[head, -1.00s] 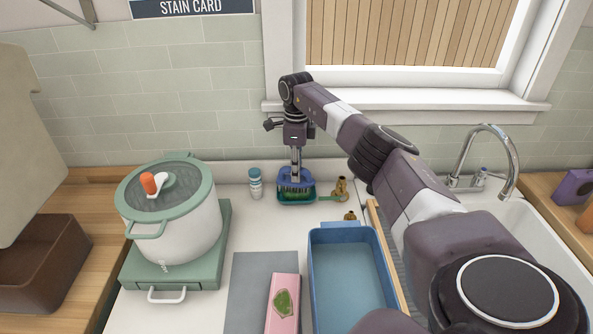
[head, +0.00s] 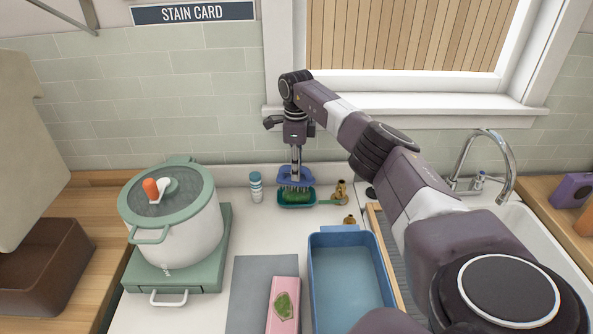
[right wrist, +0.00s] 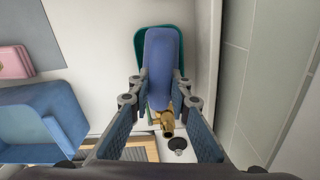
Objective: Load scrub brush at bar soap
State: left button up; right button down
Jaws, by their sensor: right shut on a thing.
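My right gripper (head: 296,166) points down near the back wall, shut on the blue scrub brush (head: 295,176). The brush's pale bristles face down, over the green bar soap (head: 298,198). I cannot tell whether the bristle tips still touch the soap. The soap sits in a teal dish (head: 284,203) on the counter. In the right wrist view the blue brush back (right wrist: 163,65) lies between the fingers and hides the soap. The rim of the teal dish (right wrist: 139,46) shows around it. My left gripper is out of view.
A blue tub (head: 345,240) and a pink block (head: 284,312) on a grey mat stand nearer. A white-blue bottle (head: 256,188) is left of the dish, brass fittings (head: 340,192) right. A pot (head: 178,228) stands left, the sink (head: 520,225) right.

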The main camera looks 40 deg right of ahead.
jog(key=shift+r+p, duration=1.65)
jog(key=shift+r, duration=0.85)
jog(key=shift+a, duration=0.1)
